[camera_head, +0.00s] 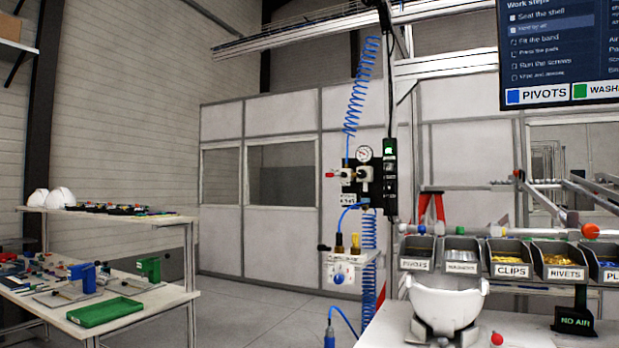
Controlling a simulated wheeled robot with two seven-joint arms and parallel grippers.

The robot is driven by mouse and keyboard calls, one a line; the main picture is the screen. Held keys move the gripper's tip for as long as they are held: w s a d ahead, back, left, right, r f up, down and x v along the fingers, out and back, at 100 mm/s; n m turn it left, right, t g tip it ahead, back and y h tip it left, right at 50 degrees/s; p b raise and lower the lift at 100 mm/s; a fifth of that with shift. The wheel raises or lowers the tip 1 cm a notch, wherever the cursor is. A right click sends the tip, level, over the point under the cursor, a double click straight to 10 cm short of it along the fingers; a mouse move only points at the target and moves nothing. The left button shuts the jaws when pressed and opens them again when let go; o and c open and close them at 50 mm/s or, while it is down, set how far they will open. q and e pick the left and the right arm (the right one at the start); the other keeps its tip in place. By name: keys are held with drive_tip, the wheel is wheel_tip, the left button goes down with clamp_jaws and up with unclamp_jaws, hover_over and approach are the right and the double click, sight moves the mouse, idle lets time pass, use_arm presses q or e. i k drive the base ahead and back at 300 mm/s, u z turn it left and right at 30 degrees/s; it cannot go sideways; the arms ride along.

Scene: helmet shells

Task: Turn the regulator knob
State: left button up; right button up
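An air unit (347,185) with a round pressure gauge (364,154) hangs at the centre, beside a dark vertical post. A red-tipped part (331,174) sticks out on its left side. A small white box (341,271) below carries a blue round knob (339,279) on its front. Which of these is the regulator knob, I cannot tell for certain at this size. The gauge reading is too small to read. Neither of my grippers shows in this view.
A white helmet shell (446,300) sits in a holder on the right bench, before several labelled bins (512,271). A "NO AIR" sign (575,321) stands to its right. Coiled blue hoses (360,90) hang at the centre. A cluttered bench (155,303) stands left; floor between is clear.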

sight(361, 174)
drive_tip(key=z, duration=0.25)
drive_tip(key=i, duration=1.1)
drive_tip(key=z, duration=0.6)
